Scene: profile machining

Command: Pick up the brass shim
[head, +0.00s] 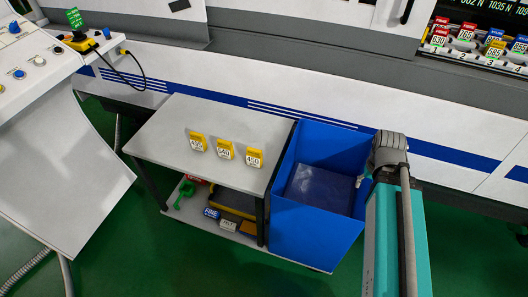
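I cannot make out a brass shim for certain. A small brownish-orange block (249,228) lies at the right end of the lower shelf, partly behind a table leg; I cannot tell what it is. My arm reaches up the right side of the picture to a grey joint beside the blue bin. My gripper's fingers do not show, so I cannot see whether they hold anything.
A grey table (180,115) carries three yellow-topped number tags (225,150). Its lower shelf (179,210) holds a green item (184,193), a dark yellow-edged tray (236,203) and small labelled blocks. A blue bin (300,232) stands right of it. The machine wall runs behind.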

